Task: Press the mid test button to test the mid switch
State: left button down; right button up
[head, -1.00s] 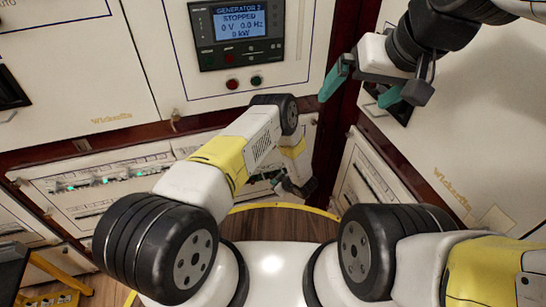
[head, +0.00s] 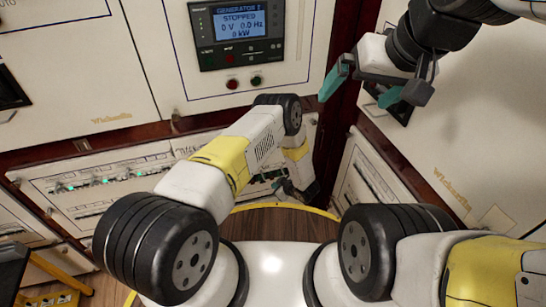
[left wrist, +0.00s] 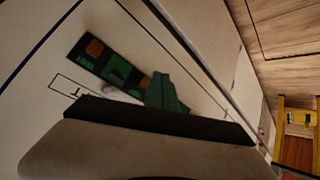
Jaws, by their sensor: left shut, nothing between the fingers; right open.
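My left gripper (head: 283,188) is low at the breaker panel in the head view, partly hidden by my own arm. In the left wrist view its teal fingers (left wrist: 165,93) are shut and empty. They overlap the lower right part of a dark switch strip (left wrist: 115,67) with green parts and orange squares. I cannot tell whether they touch it. The mid test button cannot be made out. My right gripper (head: 362,88) is open and empty, high at the right in front of a cabinet.
The lower breaker panel (head: 75,205) has small switches and green lights. The generator display (head: 238,22) reads STOPPED, with red and green buttons below. A yellow stool (head: 55,285) stands at lower left. A cabinet wall (head: 490,140) closes off the right side.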

pick_arm(q)
jog(key=shift+s+d, duration=0.25)
jog(key=shift+s, duration=0.55)
jog(key=shift+s+d, duration=0.25)
jog(key=shift+s, duration=0.5)
jog(key=shift+s+d, duration=0.25)
jog(key=shift+s, duration=0.55)
